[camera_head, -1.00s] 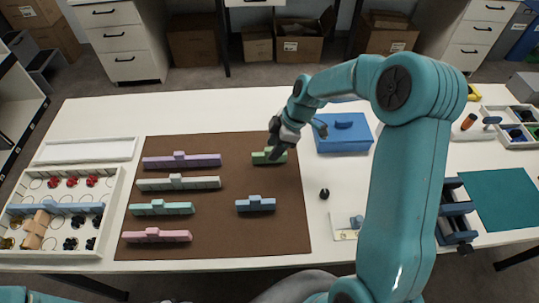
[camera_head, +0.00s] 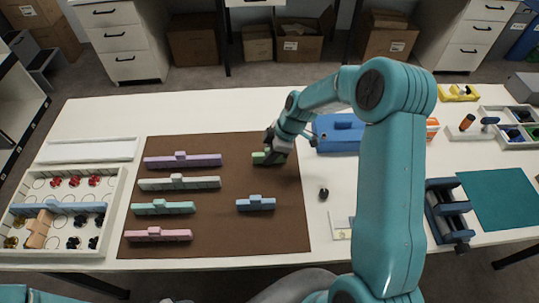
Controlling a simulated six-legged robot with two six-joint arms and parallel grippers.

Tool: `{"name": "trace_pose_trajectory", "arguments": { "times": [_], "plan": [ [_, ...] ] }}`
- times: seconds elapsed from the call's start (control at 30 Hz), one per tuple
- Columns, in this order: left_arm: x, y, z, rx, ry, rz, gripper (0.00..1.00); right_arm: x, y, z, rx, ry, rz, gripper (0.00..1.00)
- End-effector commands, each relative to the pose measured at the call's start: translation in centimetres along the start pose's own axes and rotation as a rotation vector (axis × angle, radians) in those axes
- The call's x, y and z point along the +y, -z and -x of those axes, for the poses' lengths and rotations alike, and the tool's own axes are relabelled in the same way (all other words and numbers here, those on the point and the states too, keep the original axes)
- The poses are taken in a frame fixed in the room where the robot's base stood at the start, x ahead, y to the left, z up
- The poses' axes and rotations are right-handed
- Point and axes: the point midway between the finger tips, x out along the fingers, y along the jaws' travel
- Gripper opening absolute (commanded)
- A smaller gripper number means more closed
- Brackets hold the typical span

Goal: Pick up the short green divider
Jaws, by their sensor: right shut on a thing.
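The short green divider (camera_head: 258,158) lies at the upper right of the brown mat (camera_head: 230,225). My right gripper (camera_head: 268,154) is at the divider and shut on it, covering its right part. The divider looks level and at or very near the mat; I cannot tell whether it is lifted. My left gripper is not in view.
Left on the mat lie purple (camera_head: 183,161), grey (camera_head: 180,183), teal (camera_head: 164,208) and pink (camera_head: 157,234) dividers. A short blue divider (camera_head: 256,203) lies below the green one. A blue box (camera_head: 338,133) stands behind my right arm. A white sorting tray (camera_head: 118,190) is at left.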

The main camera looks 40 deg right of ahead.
Motion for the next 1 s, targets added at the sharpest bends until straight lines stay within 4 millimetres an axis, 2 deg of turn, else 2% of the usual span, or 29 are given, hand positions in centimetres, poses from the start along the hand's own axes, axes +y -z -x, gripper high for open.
{"name": "trace_pose_trajectory", "arguments": {
  "times": [0.17, 0.27, 0.37, 0.8, 1.0],
  "plan": [
    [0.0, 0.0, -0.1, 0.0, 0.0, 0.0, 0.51, 0.1, 0.3, 0.7, 0.001, -0.003, 0.001, 0.0],
    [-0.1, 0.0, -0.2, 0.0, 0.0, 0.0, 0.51, 0.1, 0.8, 1.9, 0.001, -0.005, 0.001, 0.0],
    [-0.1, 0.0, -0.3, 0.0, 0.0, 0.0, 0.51, 0.1, 1.6, 3.7, 0.002, -0.006, 0.002, 0.0],
    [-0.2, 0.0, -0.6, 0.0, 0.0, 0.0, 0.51, 0.1, 6.0, 14.5, 0.002, -0.005, 0.002, 0.0],
    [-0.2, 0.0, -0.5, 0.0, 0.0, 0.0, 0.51, 0.1, 7.2, 17.3, 0.001, -0.003, 0.001, 0.0]
  ]
}}
